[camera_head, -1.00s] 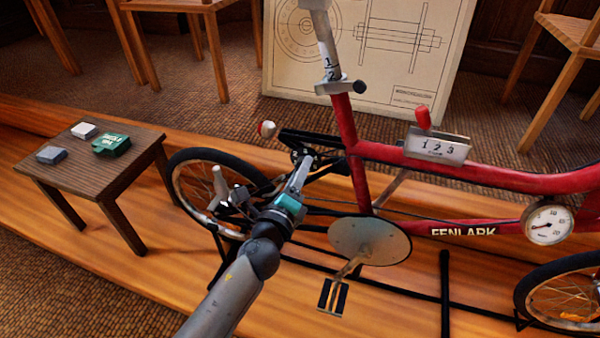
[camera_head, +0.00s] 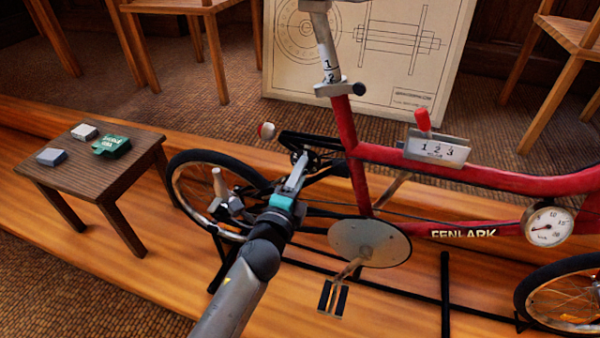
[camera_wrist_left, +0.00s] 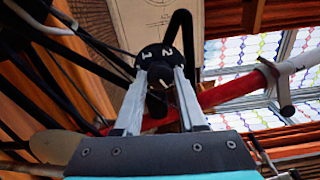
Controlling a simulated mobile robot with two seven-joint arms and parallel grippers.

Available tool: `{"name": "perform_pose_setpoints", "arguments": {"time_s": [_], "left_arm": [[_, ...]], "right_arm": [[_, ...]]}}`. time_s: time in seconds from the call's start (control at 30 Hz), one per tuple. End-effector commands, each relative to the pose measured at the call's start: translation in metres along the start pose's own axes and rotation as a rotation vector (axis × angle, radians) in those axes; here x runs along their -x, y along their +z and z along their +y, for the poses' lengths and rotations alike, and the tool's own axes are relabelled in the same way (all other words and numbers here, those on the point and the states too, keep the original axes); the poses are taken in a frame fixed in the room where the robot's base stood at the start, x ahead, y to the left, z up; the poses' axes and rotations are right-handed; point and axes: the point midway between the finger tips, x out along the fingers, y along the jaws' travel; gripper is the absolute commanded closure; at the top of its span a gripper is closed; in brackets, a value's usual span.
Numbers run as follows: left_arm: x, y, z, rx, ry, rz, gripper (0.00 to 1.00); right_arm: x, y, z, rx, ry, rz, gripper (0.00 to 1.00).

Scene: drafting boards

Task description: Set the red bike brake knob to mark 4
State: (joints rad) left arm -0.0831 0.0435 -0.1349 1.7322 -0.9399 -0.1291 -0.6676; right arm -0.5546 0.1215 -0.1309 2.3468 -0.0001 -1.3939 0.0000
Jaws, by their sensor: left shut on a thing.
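The red bike (camera_head: 347,140) stands on the wooden platform. In the left wrist view a black brake knob (camera_wrist_left: 158,100) sits in front of a black round dial face (camera_wrist_left: 152,53) with white numerals, among them a 2; the others are hard to read and a pointer setting cannot be made out. My left gripper (camera_wrist_left: 158,76) is shut on the knob, one finger on each side. In the head view my left gripper (camera_head: 299,160) reaches the dark parts behind the seat tube, where it hides the knob. My right gripper is not in view.
A red lever on a numbered plate (camera_head: 437,148) is on the top tube, and a round gauge (camera_head: 547,226) is at the right. The crank disc (camera_head: 370,243) is close right of my arm. A small table (camera_head: 88,165) stands left.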

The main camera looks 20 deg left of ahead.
Motion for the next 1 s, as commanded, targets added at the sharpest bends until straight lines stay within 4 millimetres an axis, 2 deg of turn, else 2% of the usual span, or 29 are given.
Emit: {"name": "perform_pose_setpoints", "arguments": {"time_s": [0.27, 0.3, 0.53, 0.83, 1.0], "left_arm": [[0.0, 0.0, 0.0, 0.0, 0.001, 0.0, 1.0], [0.0, 0.0, 0.0, 0.0, 0.001, 0.0, 0.56], [0.0, 0.0, 0.0, 0.0, 0.001, 0.0, 0.31], [0.002, 0.0, 0.0, -0.001, 0.001, 0.0, 0.31], [0.016, 0.0, 0.001, 0.001, 0.003, 0.0, 0.31]], "right_arm": [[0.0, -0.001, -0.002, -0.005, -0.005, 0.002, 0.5], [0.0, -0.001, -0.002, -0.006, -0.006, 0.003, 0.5], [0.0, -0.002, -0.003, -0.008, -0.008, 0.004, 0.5], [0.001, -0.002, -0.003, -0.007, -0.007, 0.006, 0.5], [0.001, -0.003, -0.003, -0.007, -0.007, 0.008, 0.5]]}}
